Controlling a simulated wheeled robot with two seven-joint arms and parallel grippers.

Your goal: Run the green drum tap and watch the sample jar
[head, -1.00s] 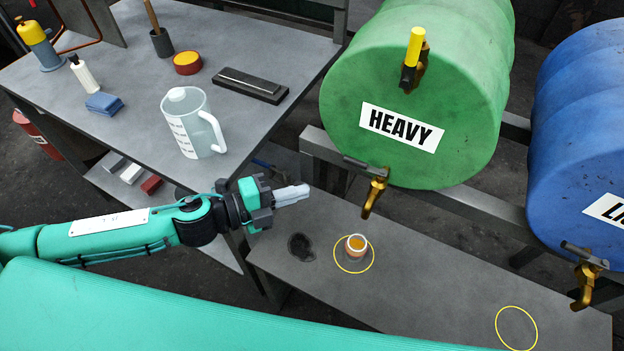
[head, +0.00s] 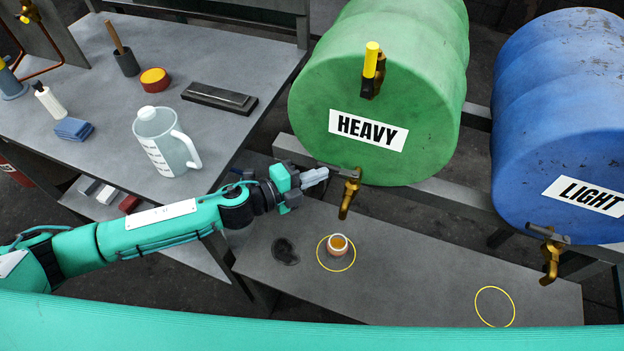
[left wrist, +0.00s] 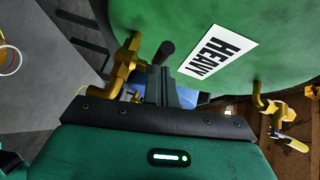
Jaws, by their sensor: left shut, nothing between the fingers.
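The green drum (head: 385,85), labelled HEAVY, lies on a rail with its brass tap (head: 349,195) low on its front. The tap's dark lever (head: 336,169) points left, across the spout. No stream shows below the spout. The sample jar (head: 338,246), small and with amber contents, stands on the bench inside a yellow ring, below the tap and slightly left. My left gripper (head: 316,178) is shut and empty, its tips close to the lever's left end; contact is unclear. In the left wrist view the tap (left wrist: 125,62) and lever (left wrist: 167,50) are just past the fingers. My right gripper is out of view.
A blue drum (head: 560,110), labelled LIGHT, has its own tap (head: 550,255) at the right. An empty yellow ring (head: 495,307) marks the low bench (head: 420,285). A dark stain (head: 285,251) lies left of the jar. A measuring jug (head: 165,142) stands on the left table.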

